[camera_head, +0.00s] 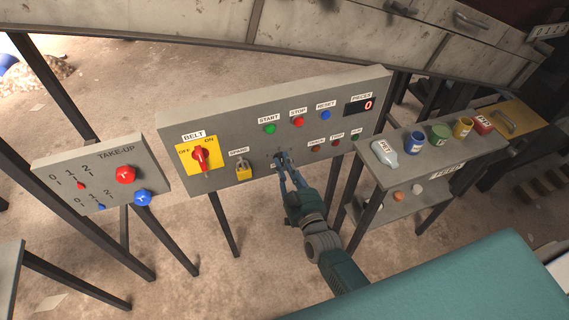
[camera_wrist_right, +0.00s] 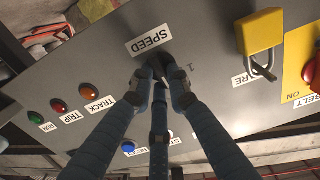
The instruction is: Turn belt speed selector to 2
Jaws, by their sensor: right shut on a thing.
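The belt speed selector is a small dark knob (camera_wrist_right: 157,68) on the grey control panel (camera_head: 335,98), beside the SPEED label (camera_wrist_right: 148,38) in the right wrist view. A "1" mark shows near it there; its pointing direction is mostly hidden by the fingers. My right gripper (camera_head: 283,166) reaches up to the panel's lower middle, and its fingers (camera_wrist_right: 158,92) are shut on the knob in the wrist view. My left gripper is not in view.
A yellow padlock (camera_head: 243,171) and the red BELT switch (camera_head: 201,158) are left of my gripper in the head view. START, STOP and RESET buttons sit above. A shelf with several jars (camera_head: 417,142) stands to the right. The take-up panel (camera_head: 60,165) is at far left.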

